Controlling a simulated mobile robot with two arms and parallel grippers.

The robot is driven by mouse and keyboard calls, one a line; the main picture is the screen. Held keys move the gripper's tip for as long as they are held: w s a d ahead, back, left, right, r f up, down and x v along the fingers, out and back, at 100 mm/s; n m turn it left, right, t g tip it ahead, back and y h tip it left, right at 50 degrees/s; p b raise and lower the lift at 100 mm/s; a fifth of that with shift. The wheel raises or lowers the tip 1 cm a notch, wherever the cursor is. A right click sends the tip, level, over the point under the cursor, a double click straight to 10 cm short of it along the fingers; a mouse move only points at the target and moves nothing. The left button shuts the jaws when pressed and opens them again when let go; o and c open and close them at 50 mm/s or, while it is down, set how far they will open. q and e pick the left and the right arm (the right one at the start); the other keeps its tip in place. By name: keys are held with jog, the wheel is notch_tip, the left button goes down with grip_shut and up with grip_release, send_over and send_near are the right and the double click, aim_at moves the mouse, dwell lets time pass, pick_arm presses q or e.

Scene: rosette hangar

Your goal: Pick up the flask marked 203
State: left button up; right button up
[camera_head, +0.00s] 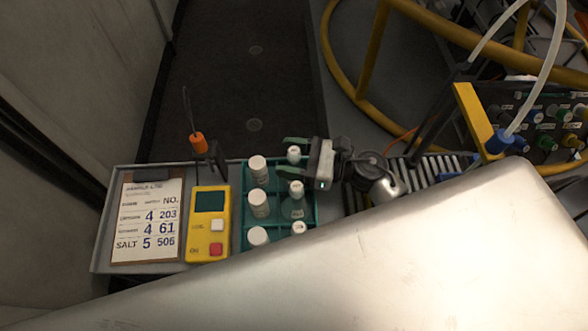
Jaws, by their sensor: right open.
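A teal rack (247,247) holds several small flasks with white caps in two columns. The left column shows an upper flask (257,170), a middle flask (259,204) and a lower flask (257,236). The right column has a flask with a pale label (295,209) in the middle and another at the bottom (299,229). I cannot read which flask is marked 203. My right gripper (288,155) is open at the top right of the rack, its green-tipped fingers on either side of a white cap (293,154). Contact cannot be told. My left gripper is not in view.
An orange-handled probe (198,142) stands behind. Yellow rails (440,32) and a connector panel (540,120) crowd the right.

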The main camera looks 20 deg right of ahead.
jog(key=shift+w+a, duration=0.25)
jog(key=shift+a, duration=0.2)
jog(key=shift+d, duration=0.1)
grip_shut()
jog(key=shift+r, duration=0.15)
